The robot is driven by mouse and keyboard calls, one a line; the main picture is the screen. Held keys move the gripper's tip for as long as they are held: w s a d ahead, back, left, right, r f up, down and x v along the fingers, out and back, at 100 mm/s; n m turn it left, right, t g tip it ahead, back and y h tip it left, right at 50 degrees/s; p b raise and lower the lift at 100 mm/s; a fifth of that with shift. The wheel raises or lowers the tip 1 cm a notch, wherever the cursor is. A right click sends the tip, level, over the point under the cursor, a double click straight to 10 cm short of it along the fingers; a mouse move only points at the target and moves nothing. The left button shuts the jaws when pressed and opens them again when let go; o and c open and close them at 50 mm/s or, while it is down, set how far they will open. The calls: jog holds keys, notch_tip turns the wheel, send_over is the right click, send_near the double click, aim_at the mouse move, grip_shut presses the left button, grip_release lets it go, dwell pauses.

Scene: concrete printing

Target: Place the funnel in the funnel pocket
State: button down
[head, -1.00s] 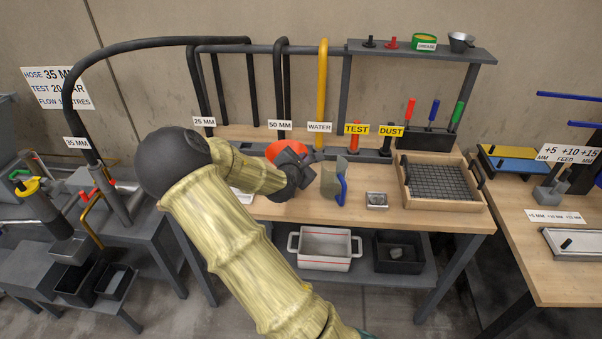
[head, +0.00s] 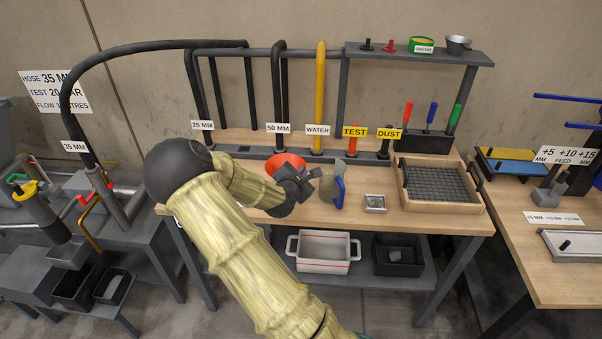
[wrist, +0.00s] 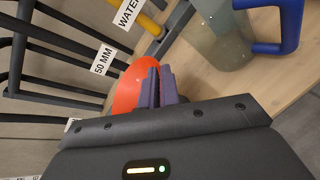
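The orange-red funnel (head: 284,164) is above the back left of the wooden bench, just behind my gripper (head: 311,179). In the wrist view, the funnel (wrist: 130,88) shows as an orange rim and wall at the left side of my gripper's purple-grey fingers (wrist: 163,87). The fingers are close together and appear shut on the funnel's wall; the grip itself is partly hidden. The funnel's lower part is hidden behind my gripper. I cannot pick out the funnel pocket for sure in either view.
A grey jug with a blue handle (head: 339,191) stands right beside my gripper. Right of it are a small metal tray (head: 375,209) and a grid-covered wooden box (head: 407,206). Upright hoses and the yellow water pipe (head: 320,95) stand behind. The bench front is clear near the jug.

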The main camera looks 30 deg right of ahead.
jog(key=c, duration=1.6)
grip_release()
jog(key=shift+r, duration=0.1)
jog(key=v, duration=1.2)
